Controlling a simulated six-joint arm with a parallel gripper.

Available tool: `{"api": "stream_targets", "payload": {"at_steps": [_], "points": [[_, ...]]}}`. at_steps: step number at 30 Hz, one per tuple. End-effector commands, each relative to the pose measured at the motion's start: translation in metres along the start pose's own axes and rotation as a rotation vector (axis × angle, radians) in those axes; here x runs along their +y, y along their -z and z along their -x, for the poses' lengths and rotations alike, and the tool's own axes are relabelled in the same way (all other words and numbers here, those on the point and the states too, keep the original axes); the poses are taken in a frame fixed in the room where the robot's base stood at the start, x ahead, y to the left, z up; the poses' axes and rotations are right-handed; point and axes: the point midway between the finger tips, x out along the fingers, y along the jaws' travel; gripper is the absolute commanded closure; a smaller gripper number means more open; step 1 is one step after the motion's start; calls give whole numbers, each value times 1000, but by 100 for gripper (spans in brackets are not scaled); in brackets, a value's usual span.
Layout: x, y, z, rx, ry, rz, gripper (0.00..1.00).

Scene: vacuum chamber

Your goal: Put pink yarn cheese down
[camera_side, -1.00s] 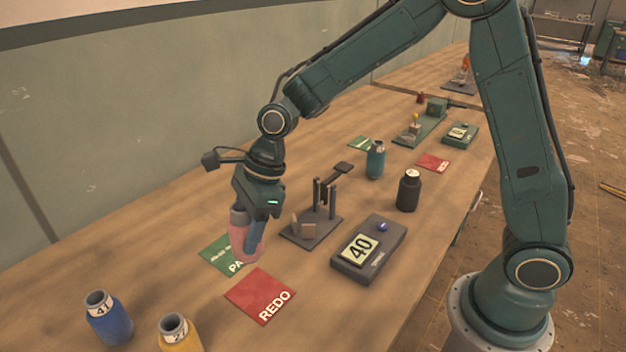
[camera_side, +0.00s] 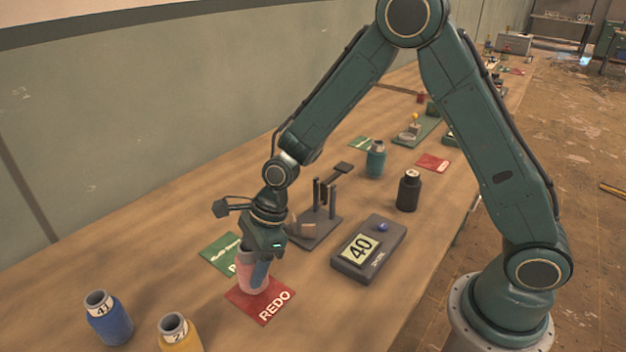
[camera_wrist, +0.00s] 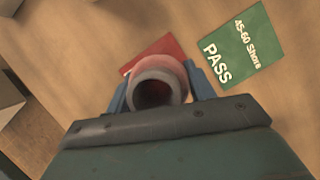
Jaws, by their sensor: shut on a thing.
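The pink yarn cheese (camera_side: 246,272) is between the jaws of my gripper (camera_side: 256,279), upright, over the red REDO card (camera_side: 272,305). In the wrist view the pink yarn cheese (camera_wrist: 172,68) shows its hollow grey core from above, with the blue fingers of my gripper (camera_wrist: 158,90) shut on its two sides. The red card (camera_wrist: 152,50) shows behind it. In the side view its base appears at or just above the card; I cannot tell whether it touches. The green PASS card (camera_side: 222,254) lies just behind, and it is bare in the wrist view (camera_wrist: 236,45).
A blue yarn cheese (camera_side: 108,318) and a yellow one (camera_side: 178,334) stand at the front left. A teal (camera_side: 376,160) and a black cheese (camera_side: 409,190) stand farther back.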

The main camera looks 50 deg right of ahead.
Motion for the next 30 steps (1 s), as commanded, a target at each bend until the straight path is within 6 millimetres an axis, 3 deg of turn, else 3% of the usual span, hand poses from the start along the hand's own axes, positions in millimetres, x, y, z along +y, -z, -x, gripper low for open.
{"api": "stream_targets", "payload": {"at_steps": [4,17,18,21,30], "points": [[0,4,-10,0,0,1,75],[0,6,-13,0,0,1,75],[0,6,-14,0,-1,0,44],[0,6,-14,0,-1,0,25],[0,6,-13,0,0,1,25]]}}
